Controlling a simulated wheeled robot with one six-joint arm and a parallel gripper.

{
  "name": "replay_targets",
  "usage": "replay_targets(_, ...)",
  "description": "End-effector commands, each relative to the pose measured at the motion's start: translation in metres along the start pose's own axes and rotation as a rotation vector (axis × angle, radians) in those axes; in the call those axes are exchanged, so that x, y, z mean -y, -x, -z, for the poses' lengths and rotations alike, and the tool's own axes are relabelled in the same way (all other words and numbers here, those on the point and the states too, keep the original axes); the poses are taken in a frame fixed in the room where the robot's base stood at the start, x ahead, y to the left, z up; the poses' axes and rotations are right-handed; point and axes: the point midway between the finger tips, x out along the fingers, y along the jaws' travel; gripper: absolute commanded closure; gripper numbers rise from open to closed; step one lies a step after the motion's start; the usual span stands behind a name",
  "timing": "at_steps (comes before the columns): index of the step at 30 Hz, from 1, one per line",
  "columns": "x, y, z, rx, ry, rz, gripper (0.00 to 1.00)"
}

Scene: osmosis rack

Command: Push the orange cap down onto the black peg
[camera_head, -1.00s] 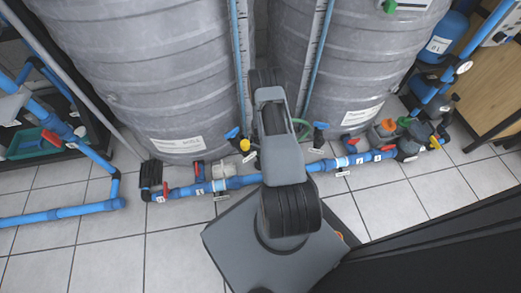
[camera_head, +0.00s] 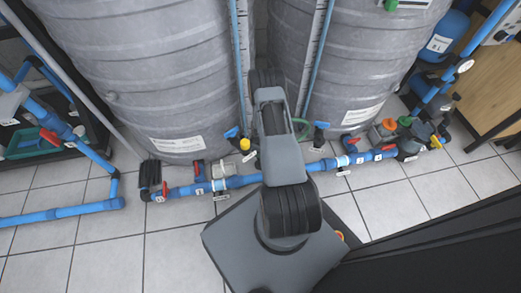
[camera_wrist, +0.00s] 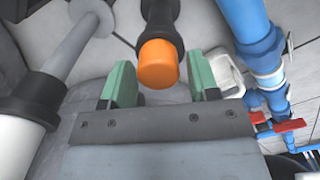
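The orange cap (camera_wrist: 158,63) shows near the middle of the wrist view, at the near end of a black peg (camera_wrist: 160,12). I cannot tell how far the cap is seated on the peg. My gripper (camera_wrist: 158,76) is open, with one green finger to the left of the cap and one to the right. Both fingers look apart from the cap, though their depth relative to it is unclear. In the head view my own arm hides the gripper, and I cannot pick out the cap and peg there with certainty.
In the wrist view, a blue pipe (camera_wrist: 250,45) with a red handle (camera_wrist: 290,125) runs close on the right. A grey rod with a dark collar (camera_wrist: 40,95) lies left. Two large grey tanks (camera_head: 150,70) stand behind the floor pipe (camera_head: 240,182). Tiled floor (camera_head: 110,250) is clear in front.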

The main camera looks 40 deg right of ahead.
Motion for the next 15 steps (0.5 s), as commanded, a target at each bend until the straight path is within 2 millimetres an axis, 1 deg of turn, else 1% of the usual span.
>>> replay_targets(1, 0.000, 0.000, 0.000, 0.000, 0.000, 0.000, 0.40)
replay_targets(4, 0.000, 0.000, 0.000, 0.000, 0.000, 0.000, 0.30)
replay_targets(5, 0.000, 0.000, 0.000, 0.000, 0.000, 0.000, 0.29)
replay_targets(11, 0.000, 0.001, 0.000, 0.000, 0.000, 0.000, 0.29)
replay_targets(15, -0.001, 0.010, 0.000, -0.001, 0.000, -0.001, 0.29)
